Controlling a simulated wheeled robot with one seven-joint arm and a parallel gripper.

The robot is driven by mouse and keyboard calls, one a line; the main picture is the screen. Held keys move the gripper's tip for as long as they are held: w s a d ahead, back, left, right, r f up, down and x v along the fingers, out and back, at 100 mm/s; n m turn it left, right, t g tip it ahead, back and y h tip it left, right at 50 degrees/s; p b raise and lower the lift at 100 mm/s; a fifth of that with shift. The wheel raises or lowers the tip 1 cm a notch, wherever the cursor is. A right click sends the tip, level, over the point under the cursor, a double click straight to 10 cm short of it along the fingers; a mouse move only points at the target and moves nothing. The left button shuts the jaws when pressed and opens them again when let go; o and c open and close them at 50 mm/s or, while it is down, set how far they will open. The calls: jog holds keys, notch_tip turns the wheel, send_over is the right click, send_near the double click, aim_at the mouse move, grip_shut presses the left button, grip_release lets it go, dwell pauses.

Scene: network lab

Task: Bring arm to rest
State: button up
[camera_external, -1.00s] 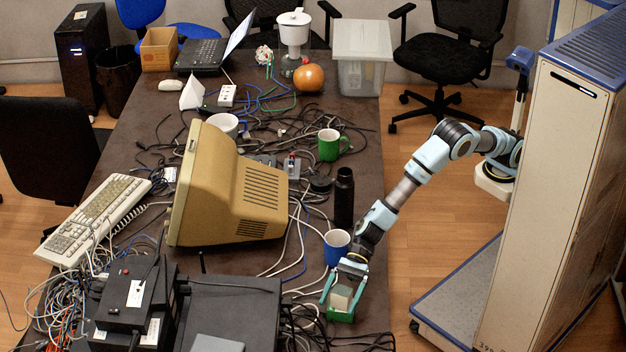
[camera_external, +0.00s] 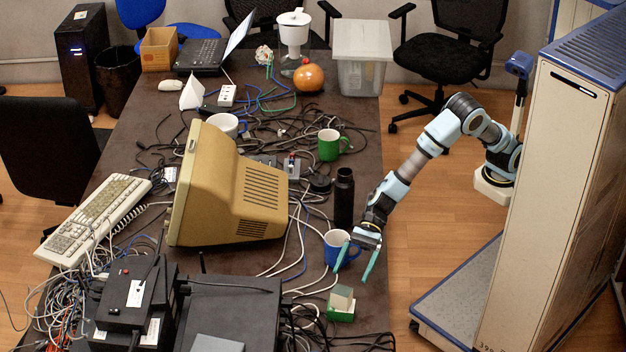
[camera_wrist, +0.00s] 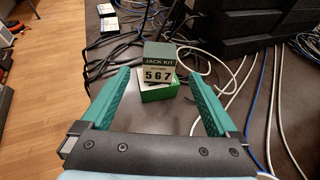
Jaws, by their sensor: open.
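My gripper (camera_external: 357,262) is open and empty, raised above the right side of the table near its front. Its two teal fingers also show in the wrist view (camera_wrist: 158,95), spread apart. Beyond and between them in the wrist view is a small box labelled "JACK KIT 567" (camera_wrist: 160,66), resting on a green box (camera_wrist: 160,92). In the external view the small box (camera_external: 341,297) sits on the green box (camera_external: 341,315) on the table, below the gripper and apart from it. My arm reaches down from the right, bent at the elbow.
A blue mug (camera_external: 334,250) stands just left of the gripper, partly behind a finger. A black bottle (camera_external: 343,200) stands behind it, and a green mug (camera_external: 329,146) farther back. Loose cables and a beige monitor (camera_external: 225,190) lie left. Open floor shows right of the table (camera_external: 372,130).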

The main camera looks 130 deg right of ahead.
jog(key=s+d+r+m+g+h+p, duration=0.2)
jog(key=s+d+r+m+h+p, duration=0.15)
jog(key=s+m, duration=0.5)
jog(key=s+d+r+m+g+h+p, duration=0.15)
jog(key=s+d+m+p, duration=0.35)
jog(key=m, duration=0.7)
jog(key=s+a+r+m+g+p, duration=0.1)
jog(key=s+a+m+g, duration=0.2)
jog(key=s+m, duration=0.7)
jog(key=s+a+r+m+g+p, duration=0.1)
jog(key=s+m+g, duration=0.3)
jog(key=s+m, duration=0.6)
jog(key=s+a+p, duration=0.1)
jog(key=s, duration=0.9)
jog(key=shift+s+a+m, duration=0.15)
jog(key=shift+a+m, duration=0.2)
jog(key=shift+a, duration=0.05)
